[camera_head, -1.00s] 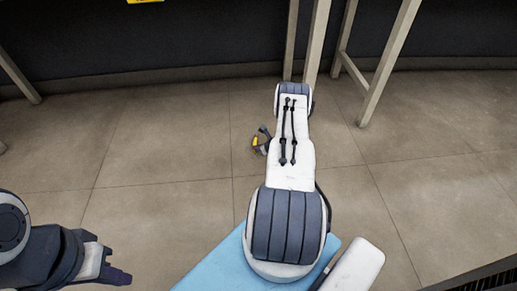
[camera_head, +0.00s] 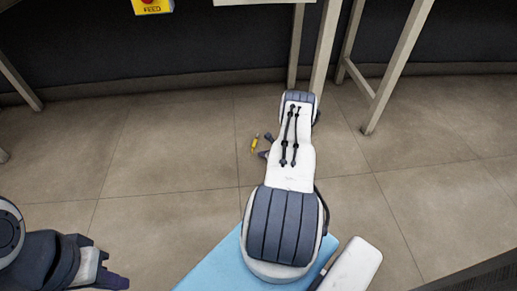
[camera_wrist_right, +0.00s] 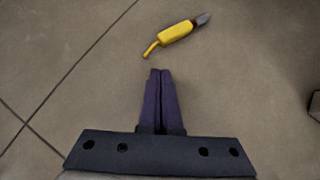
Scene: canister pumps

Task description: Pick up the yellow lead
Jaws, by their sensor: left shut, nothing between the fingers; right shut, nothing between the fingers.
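The yellow lead (camera_head: 254,144) lies on the tiled floor, just left of the end of my right arm in the head view. In the right wrist view the yellow lead (camera_wrist_right: 175,33) has a yellow body, a thin yellow tail toward the lower left and a dark grey tip at the upper right. My right gripper (camera_wrist_right: 160,72) is shut and empty, with its fingertips just short of the tail and apart from it in the picture. In the head view its fingertips (camera_head: 263,154) are mostly hidden by my arm. My left gripper (camera_head: 122,282) is shut and empty at the lower left.
Pale table legs (camera_head: 324,45) stand behind my right arm. A yellow box with a red button marked FEED (camera_head: 152,6) is at the top. The floor (camera_head: 165,150) around the lead is clear. A dark object (camera_wrist_right: 314,105) shows at the right wrist view's edge.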

